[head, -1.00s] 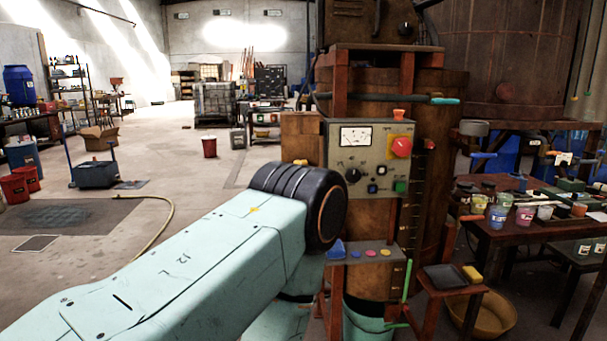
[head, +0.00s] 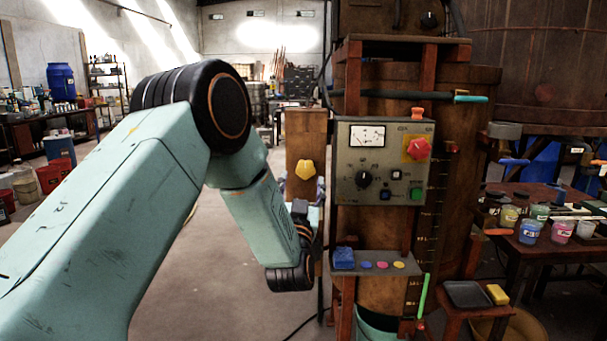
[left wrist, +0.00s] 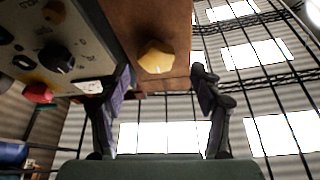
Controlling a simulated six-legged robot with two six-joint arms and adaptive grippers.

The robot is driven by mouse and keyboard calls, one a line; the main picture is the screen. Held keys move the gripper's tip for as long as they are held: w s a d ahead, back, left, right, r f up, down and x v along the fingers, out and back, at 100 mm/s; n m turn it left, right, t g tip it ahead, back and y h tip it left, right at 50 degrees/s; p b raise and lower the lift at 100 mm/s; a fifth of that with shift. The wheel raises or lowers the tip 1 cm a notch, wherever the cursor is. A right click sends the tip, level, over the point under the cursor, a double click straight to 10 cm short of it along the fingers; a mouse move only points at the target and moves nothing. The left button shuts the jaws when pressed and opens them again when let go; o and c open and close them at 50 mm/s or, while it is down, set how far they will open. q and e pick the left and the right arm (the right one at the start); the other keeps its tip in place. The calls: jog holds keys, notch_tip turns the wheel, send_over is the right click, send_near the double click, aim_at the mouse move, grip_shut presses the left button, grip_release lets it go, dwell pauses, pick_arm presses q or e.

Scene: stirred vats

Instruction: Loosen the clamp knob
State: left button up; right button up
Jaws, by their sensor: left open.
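The clamp knob is a yellow lobed knob (head: 305,169) on an upright brown wooden board (head: 306,128), left of the grey control panel (head: 385,160). In the left wrist view the knob (left wrist: 156,57) shows on the brown board, near the top middle, beyond the fingertips. My left gripper (head: 302,190) is just below the knob, partly hidden by my own wrist. In the left wrist view its open fingers (left wrist: 158,82) stand on either side with nothing between them. They look apart from the knob. My right gripper is not in view.
The control panel is close on the knob's right, with a red button (head: 418,148) and a black dial (head: 364,179). A small shelf (head: 375,263) with a blue object sits below. A table with paint pots (head: 530,232) stands at right. Floor left of the board is open.

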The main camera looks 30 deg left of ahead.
aim_at(305, 171)
pick_arm(q)
jog(key=w, duration=0.1)
jog(key=w+r, duration=0.1)
jog(key=shift+w+a+r, duration=0.25)
jog(key=shift+w+r, duration=0.05)
jog(key=shift+w, duration=0.1)
jog(key=shift+w+a, duration=0.35)
jog(key=shift+a, duration=0.25)
jog(key=shift+d+r, duration=0.1)
jog(key=shift+d, duration=0.25)
jog(key=shift+c, duration=0.8)
jog(key=shift+a, duration=0.25)
jog(key=c, duration=0.4)
jog(key=shift+d, duration=0.1)
jog(key=c, duration=0.6)
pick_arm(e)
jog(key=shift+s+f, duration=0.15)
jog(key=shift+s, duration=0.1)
